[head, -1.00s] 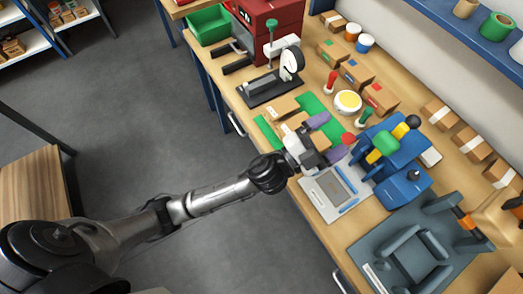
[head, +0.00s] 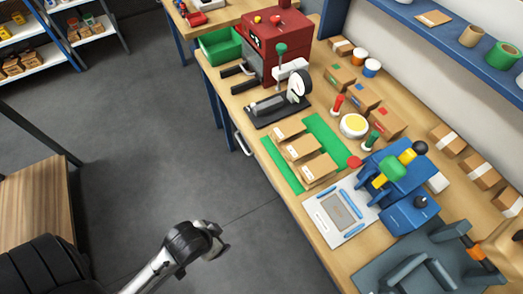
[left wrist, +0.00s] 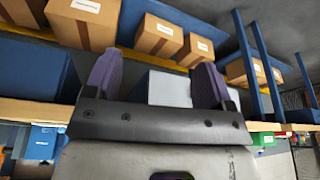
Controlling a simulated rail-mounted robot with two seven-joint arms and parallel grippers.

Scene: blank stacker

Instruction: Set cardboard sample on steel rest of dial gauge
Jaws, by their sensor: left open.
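Three brown cardboard pieces with pale labels lie in a row on the bench between green strips: a far one (head: 288,130), a middle one (head: 301,147) and a near one (head: 318,169). I cannot tell which is the sample. The dial gauge (head: 299,86) stands behind them, with a round white dial and dark base. Its grey steel rest (head: 266,105) shows no cardboard that I can make out. My left gripper (head: 221,241) is over the floor, away from the bench. In the left wrist view its purple fingers (left wrist: 156,84) are apart and empty.
A red machine (head: 272,38) and green bin (head: 218,45) stand at the bench's far end. A white tray (head: 340,236) and blue press (head: 405,207) stand nearer. Small boxes line the wall. The floor (head: 150,130) is open. The left wrist view faces boxes (left wrist: 160,36) on a shelf.

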